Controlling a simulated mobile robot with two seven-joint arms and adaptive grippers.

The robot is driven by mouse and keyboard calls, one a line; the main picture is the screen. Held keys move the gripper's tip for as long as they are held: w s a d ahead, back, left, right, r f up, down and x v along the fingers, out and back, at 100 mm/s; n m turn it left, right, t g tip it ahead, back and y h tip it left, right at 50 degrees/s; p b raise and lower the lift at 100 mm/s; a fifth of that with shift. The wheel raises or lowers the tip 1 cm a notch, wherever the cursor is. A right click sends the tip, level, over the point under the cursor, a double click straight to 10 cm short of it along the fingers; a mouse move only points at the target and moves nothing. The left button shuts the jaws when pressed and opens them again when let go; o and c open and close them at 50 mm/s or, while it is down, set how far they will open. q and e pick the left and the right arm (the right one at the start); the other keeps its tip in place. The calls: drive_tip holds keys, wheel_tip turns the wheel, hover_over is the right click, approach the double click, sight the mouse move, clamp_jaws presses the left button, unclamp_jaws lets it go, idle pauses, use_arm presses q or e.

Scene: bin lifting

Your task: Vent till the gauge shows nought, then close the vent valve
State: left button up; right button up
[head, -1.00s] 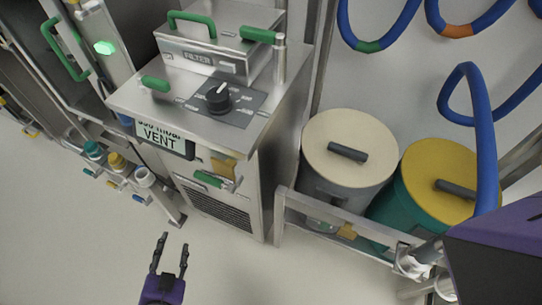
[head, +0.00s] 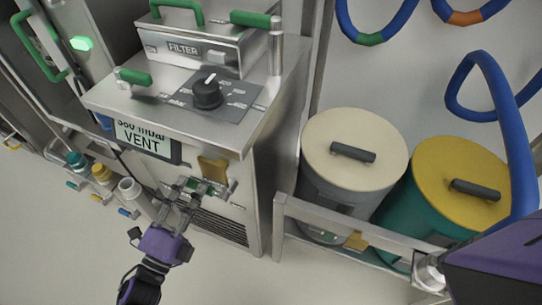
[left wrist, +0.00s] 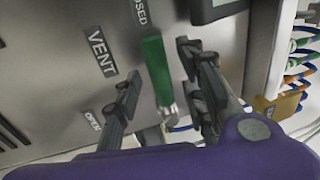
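The vent valve lever has a green grip and a metal stem; in the left wrist view the green lever (left wrist: 156,70) stands beside the VENT label (left wrist: 102,52), its grip end near a partly cut "CLOSED" label (left wrist: 140,12). An OPEN label (left wrist: 91,120) is lower left. My left gripper (left wrist: 162,68) is open, with fingers on both sides of the lever; a gap shows on the left. In the head view my left gripper (head: 190,190) is at the lever, which it partly hides. The gauge display (head: 145,138) reads VENT with mbar above; its first digit is unclear.
The cabinet top carries a black rotary knob (head: 207,92) and a FILTER box (head: 205,50) with green handles. A yellow tag (head: 213,168) hangs beside the lever. Two lidded bins (head: 350,150) stand behind a rail at right.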

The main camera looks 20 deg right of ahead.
use_arm(q)
drive_tip(key=shift+x, duration=1.35)
clamp_jaws()
